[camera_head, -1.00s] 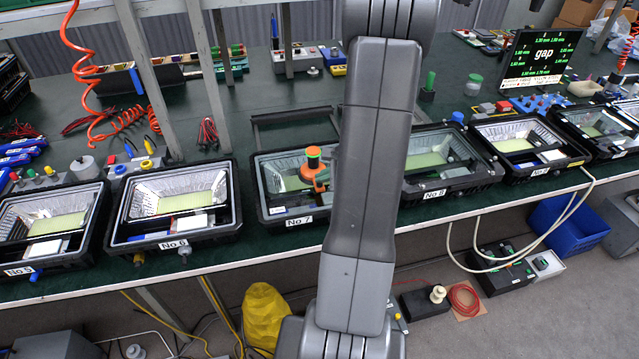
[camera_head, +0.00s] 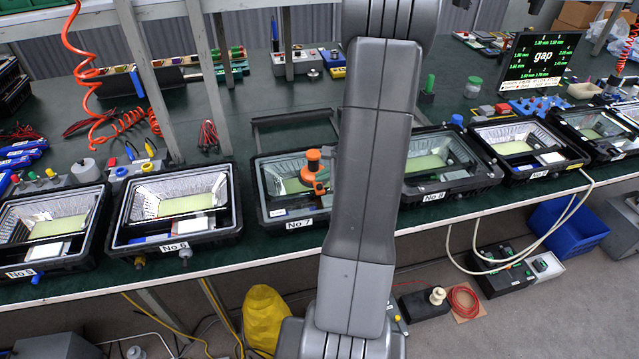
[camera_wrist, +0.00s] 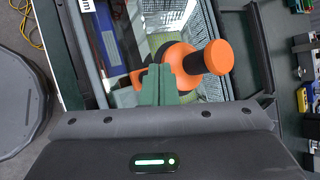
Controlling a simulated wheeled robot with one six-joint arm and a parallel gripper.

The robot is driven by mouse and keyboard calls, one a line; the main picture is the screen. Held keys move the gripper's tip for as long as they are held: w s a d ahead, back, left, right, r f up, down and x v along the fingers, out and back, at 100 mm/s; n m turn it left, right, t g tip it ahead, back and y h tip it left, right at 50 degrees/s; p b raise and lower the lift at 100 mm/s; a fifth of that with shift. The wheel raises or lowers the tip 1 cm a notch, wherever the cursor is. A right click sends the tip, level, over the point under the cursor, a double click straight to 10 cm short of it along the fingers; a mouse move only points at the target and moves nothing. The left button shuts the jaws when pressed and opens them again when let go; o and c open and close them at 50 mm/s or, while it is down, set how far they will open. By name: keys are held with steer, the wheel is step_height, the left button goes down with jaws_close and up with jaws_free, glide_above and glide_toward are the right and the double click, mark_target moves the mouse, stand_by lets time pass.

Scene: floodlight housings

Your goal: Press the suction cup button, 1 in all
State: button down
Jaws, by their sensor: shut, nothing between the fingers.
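An orange suction cup (camera_head: 314,160) with a round knob stands upright on the glass of the housing marked No 7 (camera_head: 299,224). In the wrist view the same suction cup (camera_wrist: 182,55) lies straight ahead of my gripper (camera_wrist: 164,75). The knob points to the right there, and a small orange lever shows on the left. The green fingers are shut and empty. Their tips overlap the orange body in the picture; I cannot tell whether they touch it. No separate button can be made out.
Housing No 6 (camera_head: 173,247) stands to the left and housing No 8 (camera_head: 433,196) to the right, along the green bench's front edge. A metal post (camera_head: 209,75) rises behind No 6. A dark frame (camera_head: 293,117) lies behind No 7.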

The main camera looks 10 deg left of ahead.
steer(key=shift+r, duration=0.1)
step_height(320, 180, up, 5)
steer(key=p, duration=0.3)
steer(key=shift+p, duration=0.3)
stand_by(0.9)
